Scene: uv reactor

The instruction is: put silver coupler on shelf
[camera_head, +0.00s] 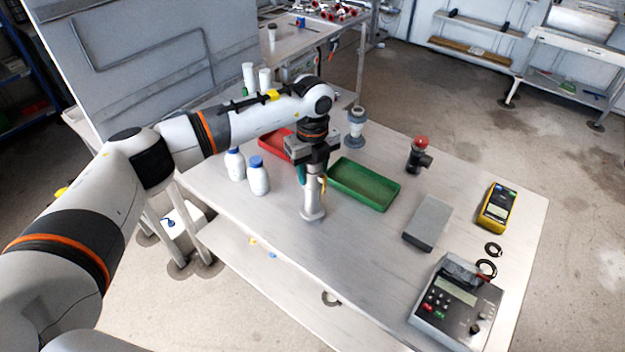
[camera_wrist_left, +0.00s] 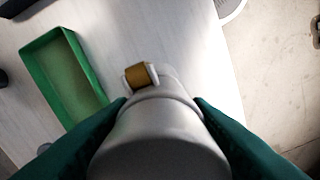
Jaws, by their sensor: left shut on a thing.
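The silver coupler (camera_head: 312,204) is a metal cylinder with a wider foot, upright over the table near its front edge. My left gripper (camera_head: 313,170) points down and is shut on its upper part. In the left wrist view the coupler (camera_wrist_left: 160,135) lies between the two green fingers, with a brass-coloured fitting on its side. I cannot tell whether its foot touches the table (camera_head: 330,268). A lower shelf (camera_head: 290,283) shows beneath the table's front edge. My right gripper is not in view.
Two white bottles with blue caps (camera_head: 258,178) stand left of the coupler. A red tray (camera_head: 275,144) and a green tray (camera_head: 364,184) lie behind it. A grey block (camera_head: 427,222), a yellow meter (camera_head: 497,208) and a bench instrument (camera_head: 456,304) are to the right.

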